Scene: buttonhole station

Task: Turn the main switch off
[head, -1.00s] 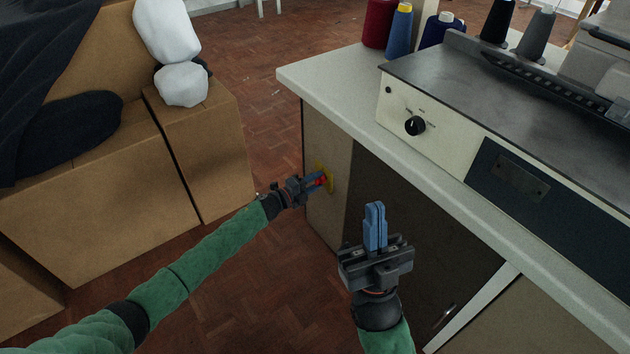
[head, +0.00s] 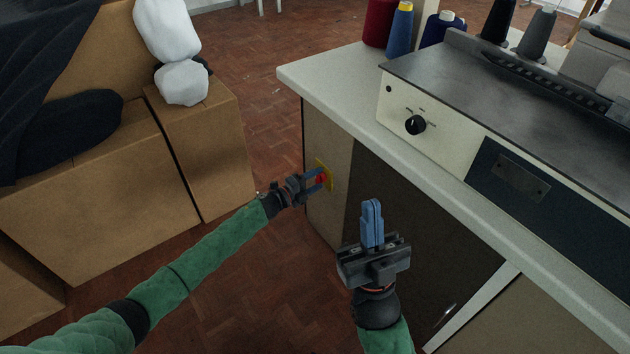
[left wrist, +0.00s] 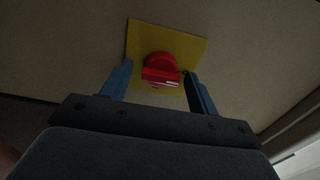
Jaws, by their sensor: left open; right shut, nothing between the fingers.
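The main switch is a red rotary handle (left wrist: 160,68) on a yellow plate (left wrist: 190,45), fixed to the side panel of the cabinet. In the head view the red handle (head: 321,179) and yellow plate (head: 328,172) are partly covered by my left gripper (head: 318,180). My left gripper's blue fingers are open, one on each side of the red handle, and apart from it in the left wrist view (left wrist: 158,88). The handle's grip bar lies nearly level across that picture. My right gripper (head: 371,224) is shut and empty, in front of the dark cabinet door.
A white worktop (head: 320,82) juts out above the switch panel. On it stand a machine with a black knob (head: 415,125) and thread spools (head: 399,30). Cardboard boxes (head: 200,140) stand at the left. Brick-patterned floor (head: 270,250) lies open between.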

